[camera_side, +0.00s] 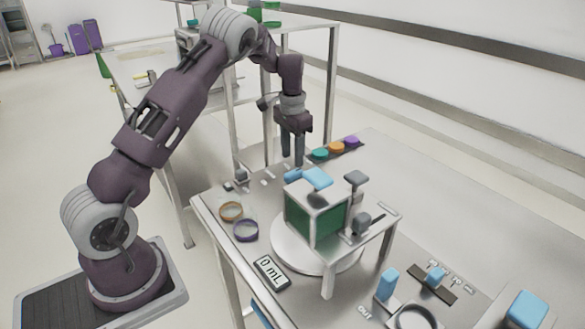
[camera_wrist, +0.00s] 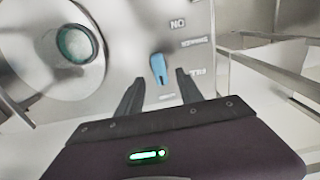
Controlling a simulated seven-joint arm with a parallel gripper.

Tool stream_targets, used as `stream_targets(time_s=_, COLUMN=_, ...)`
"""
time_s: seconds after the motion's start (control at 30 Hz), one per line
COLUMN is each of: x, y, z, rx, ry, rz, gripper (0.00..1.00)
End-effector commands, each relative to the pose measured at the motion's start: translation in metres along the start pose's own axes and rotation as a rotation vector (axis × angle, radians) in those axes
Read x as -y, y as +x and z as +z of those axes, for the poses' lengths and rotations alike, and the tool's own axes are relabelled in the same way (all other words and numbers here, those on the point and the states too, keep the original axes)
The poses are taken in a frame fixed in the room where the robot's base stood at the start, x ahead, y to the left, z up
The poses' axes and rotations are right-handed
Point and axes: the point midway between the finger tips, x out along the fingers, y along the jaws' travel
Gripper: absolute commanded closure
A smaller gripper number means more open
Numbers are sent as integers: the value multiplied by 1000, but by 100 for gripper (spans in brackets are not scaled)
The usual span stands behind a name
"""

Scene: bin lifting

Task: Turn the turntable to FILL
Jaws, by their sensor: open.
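The turntable (camera_side: 290,255) is a white round disc on the bench, partly under a small metal stand with a green-sided box (camera_side: 315,222). A pale disc with a dark teal round window (camera_wrist: 75,45) fills the upper left of the wrist view; I cannot tell for sure that it is the turntable. A blue handle (camera_wrist: 159,68) stands among printed labels just beyond my fingertips. My gripper (camera_wrist: 160,80) is open and empty, its fingers on either side of the handle in the picture; contact cannot be told. In the side view my gripper (camera_side: 292,166) points down behind the box.
Two rings (camera_side: 245,231) and a "0 mL" display (camera_side: 271,271) lie at the bench's left edge. Coloured discs (camera_side: 336,148) sit behind. A blue block (camera_side: 388,283) stands at the front.

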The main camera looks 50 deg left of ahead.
Motion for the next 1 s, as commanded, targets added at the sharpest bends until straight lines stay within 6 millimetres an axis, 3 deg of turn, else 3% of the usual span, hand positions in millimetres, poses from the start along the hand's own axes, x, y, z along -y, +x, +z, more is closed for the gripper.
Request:
stream_targets(time_s=0.1, x=-1, y=25, z=1, rx=4, ry=0, rz=2, gripper=56)
stream_targets(time_s=0.23, x=-1, y=43, z=1, rx=2, ry=0, rz=1, gripper=56)
stream_targets(time_s=0.53, x=-1, y=50, z=0, rx=0, ry=-1, rz=1, gripper=56)
stream_targets(time_s=0.57, x=-1, y=50, z=0, rx=0, ry=-1, rz=1, gripper=58)
stream_targets(time_s=0.77, x=-1, y=50, z=0, rx=0, ry=-1, rz=1, gripper=98)
stream_targets(time_s=1.0, x=-1, y=49, z=0, rx=0, ry=-6, rz=1, gripper=100)
